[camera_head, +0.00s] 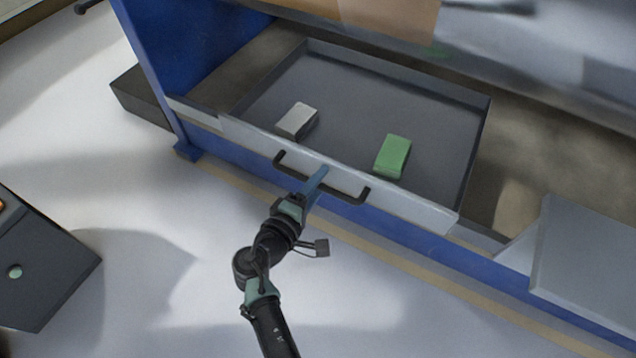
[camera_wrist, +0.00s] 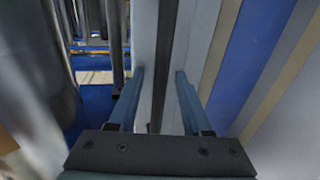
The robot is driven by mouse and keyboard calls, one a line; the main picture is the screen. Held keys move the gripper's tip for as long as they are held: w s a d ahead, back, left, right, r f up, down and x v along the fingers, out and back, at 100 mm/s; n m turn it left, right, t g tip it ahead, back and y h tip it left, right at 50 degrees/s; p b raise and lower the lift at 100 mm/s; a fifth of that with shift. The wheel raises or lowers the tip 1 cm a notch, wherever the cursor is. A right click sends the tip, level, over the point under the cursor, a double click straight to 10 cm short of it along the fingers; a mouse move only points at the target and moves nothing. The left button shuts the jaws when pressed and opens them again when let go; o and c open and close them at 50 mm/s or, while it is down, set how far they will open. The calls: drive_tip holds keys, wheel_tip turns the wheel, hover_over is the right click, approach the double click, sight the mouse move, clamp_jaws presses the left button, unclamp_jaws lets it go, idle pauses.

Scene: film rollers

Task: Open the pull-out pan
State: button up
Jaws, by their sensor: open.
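The pull-out pan (camera_head: 440,120) is a shallow dark grey tray with a pale front panel (camera_head: 410,207), set in the blue machine frame. How far out it stands is hard to tell. A black bar handle (camera_head: 345,193) is fixed across the front panel. My gripper (camera_head: 321,174) is at the middle of the handle, its blue fingers pointing at the panel. In the wrist view the fingers (camera_wrist: 160,74) are open, with the dark handle bar (camera_wrist: 162,60) running between them. Whether either finger touches the bar cannot be told.
A white-grey block (camera_head: 297,121) and a green block (camera_head: 392,156) lie in the pan. The blue frame (camera_head: 160,60) rises at left. A grey box (camera_head: 590,250) stands at right, a dark cabinet (camera_head: 45,270) at lower left. The pale floor before the pan is largely clear.

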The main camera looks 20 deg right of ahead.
clamp_jaws()
idle(1.3)
